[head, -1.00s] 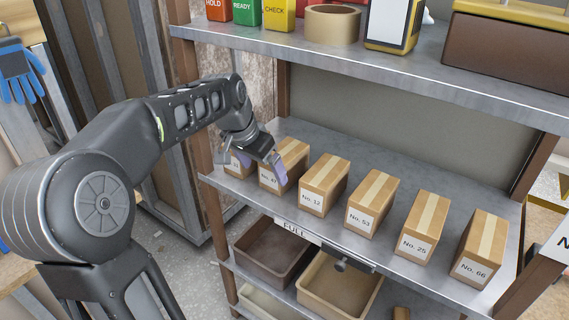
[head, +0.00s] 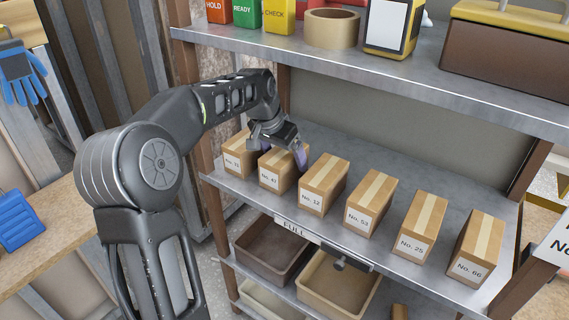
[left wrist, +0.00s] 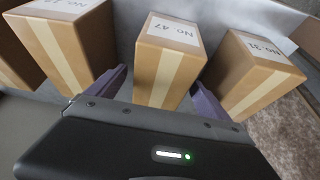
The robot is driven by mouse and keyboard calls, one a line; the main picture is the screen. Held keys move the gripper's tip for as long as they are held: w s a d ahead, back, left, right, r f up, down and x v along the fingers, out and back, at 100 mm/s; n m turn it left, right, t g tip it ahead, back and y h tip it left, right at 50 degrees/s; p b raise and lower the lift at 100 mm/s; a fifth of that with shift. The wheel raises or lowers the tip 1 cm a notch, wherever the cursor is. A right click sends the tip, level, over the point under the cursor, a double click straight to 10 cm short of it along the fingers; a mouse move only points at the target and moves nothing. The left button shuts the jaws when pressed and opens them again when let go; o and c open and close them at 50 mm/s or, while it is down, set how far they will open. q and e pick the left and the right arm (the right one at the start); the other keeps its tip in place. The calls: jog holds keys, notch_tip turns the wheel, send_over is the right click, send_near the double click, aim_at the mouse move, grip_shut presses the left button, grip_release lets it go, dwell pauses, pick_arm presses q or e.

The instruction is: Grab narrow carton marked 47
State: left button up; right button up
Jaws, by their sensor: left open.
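The narrow carton marked No. 47 (head: 276,178) stands upright on the grey middle shelf, second from the left in a row. In the left wrist view the carton (left wrist: 166,62) is centred, label at top, with a pale tape strip down it. My left gripper (head: 283,156) is open over the carton, its purple fingers pointing down. In the left wrist view my gripper's fingers (left wrist: 157,98) are apart, one on each side of the carton, with gaps visible. The gripper hides part of the carton's top in the head view. My right gripper is not in view.
Carton No. 31 (left wrist: 255,75) and carton No. 12 (head: 323,185) stand close on either side. Cartons No. 53 (head: 371,203), No. 25 (head: 420,224) and No. 66 (head: 477,250) continue the row rightward. The upper shelf (head: 400,80) overhangs behind. Bins (head: 270,254) sit below.

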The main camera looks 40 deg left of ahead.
pick_arm(q)
jog(key=shift+x, duration=0.9)
jog(key=shift+s+f, duration=0.1)
jog(key=shift+f, duration=0.15)
dwell(0.4)
jog(key=c, duration=2)
